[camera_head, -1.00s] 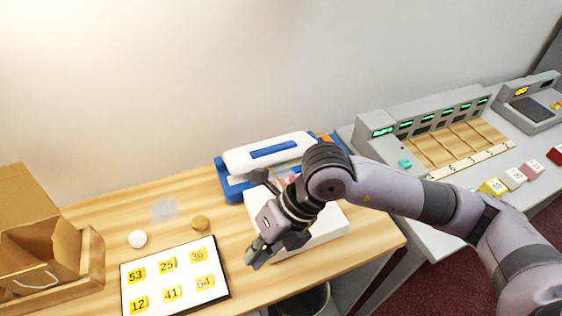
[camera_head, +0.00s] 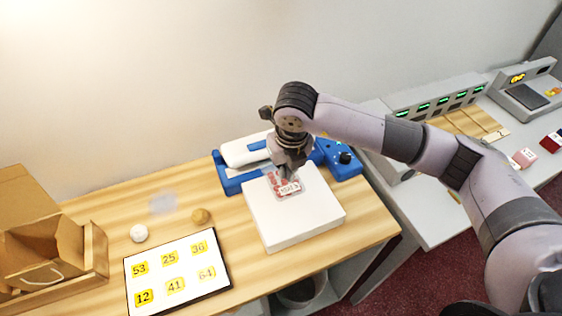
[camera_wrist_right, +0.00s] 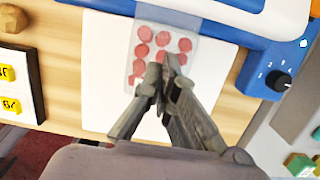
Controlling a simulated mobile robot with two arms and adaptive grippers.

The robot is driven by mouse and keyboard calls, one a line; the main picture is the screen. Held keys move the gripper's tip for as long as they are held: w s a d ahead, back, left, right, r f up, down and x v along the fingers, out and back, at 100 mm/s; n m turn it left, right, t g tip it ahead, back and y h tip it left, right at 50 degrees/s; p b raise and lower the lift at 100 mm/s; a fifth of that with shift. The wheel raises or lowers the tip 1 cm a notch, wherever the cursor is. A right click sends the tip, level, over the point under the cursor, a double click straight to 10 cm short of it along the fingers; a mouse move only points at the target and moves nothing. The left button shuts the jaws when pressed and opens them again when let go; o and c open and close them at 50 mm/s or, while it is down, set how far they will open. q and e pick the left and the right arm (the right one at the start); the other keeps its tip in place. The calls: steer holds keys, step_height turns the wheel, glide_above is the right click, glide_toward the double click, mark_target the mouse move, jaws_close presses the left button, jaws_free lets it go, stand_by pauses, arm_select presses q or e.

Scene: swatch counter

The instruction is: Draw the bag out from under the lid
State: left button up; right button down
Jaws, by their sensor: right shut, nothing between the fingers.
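The bag (camera_head: 286,186) is small and clear with red round pieces and a printed label. It lies at the back of a white block (camera_head: 295,220), against the sealer. Its red pieces show in rows in the right wrist view (camera_wrist_right: 163,42). The lid (camera_head: 243,153) is the white bar of the blue sealer (camera_head: 232,184); in the wrist view the bag's far end runs up to the sealer's edge. My right gripper (camera_head: 287,174) is shut and empty, its fingertips (camera_wrist_right: 166,68) over the bag's pieces. Whether they touch it I cannot tell. My left gripper is not in view.
A board with numbered yellow tiles (camera_head: 172,273) lies at the front left, near a white ball (camera_head: 139,233) and a tan piece (camera_head: 201,216). A paper bag in a wooden tray (camera_head: 97,250) stands far left. A grey console (camera_head: 440,105) is at the right.

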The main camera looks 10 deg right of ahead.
steer(key=w, duration=0.2)
steer(key=shift+w+a+r+p, duration=0.1)
steer(key=shift+w+a+p, duration=0.2)
steer(key=shift+s+f+p, duration=0.15)
steer(key=shift+f+p, duration=0.2)
steer(key=shift+p, duration=0.25)
steer(key=shift+f+b, duration=0.55)
steer(key=shift+b, duration=0.2)
steer(key=shift+d, duration=0.1)
steer(key=shift+s+f, duration=0.15)
